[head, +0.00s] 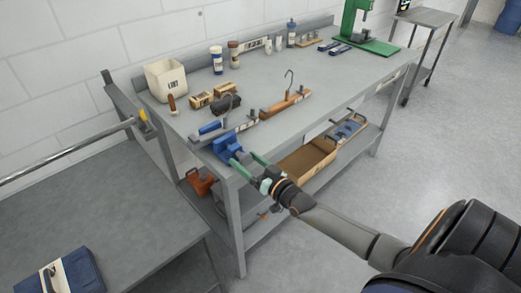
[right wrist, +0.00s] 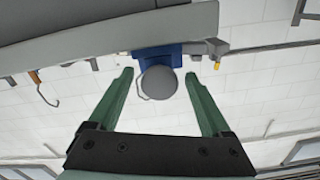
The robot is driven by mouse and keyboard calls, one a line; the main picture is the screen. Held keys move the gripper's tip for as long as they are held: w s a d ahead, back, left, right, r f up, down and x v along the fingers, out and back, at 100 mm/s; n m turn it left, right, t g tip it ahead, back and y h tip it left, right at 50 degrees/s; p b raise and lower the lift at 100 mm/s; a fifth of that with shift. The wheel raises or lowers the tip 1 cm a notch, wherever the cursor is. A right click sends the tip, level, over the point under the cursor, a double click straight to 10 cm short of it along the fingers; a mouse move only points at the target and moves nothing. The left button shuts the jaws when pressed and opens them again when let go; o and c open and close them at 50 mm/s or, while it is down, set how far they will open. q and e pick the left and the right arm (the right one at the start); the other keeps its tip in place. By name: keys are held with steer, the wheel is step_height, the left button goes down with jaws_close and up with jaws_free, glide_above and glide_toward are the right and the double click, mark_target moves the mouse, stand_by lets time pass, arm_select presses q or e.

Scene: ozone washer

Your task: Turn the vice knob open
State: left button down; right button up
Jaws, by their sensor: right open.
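The blue vice (head: 228,147) is at the near left corner of the grey workbench. In the right wrist view the vice (right wrist: 172,52) shows at the bench edge, with a round grey knob (right wrist: 158,82) in front of it and a thin curved handle beside the knob. My right gripper (head: 248,160) reaches toward the vice from the right. Its green fingers are open in the right wrist view (right wrist: 159,75), one to each side of the knob, with a gap on both sides. In the head view the fingers hide the knob. My left gripper is out of view.
The workbench (head: 330,75) holds a white bin (head: 166,80), bottles, wooden blocks and a wooden tool with a hook (head: 286,104). A green press (head: 358,25) stands at the far end. A lower shelf holds a wooden box (head: 306,162). A metal bar (head: 70,152) runs at left.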

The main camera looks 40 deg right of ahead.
steer(key=s+d, duration=0.1)
steer(key=s, duration=1)
steer(key=shift+s+b, duration=0.4)
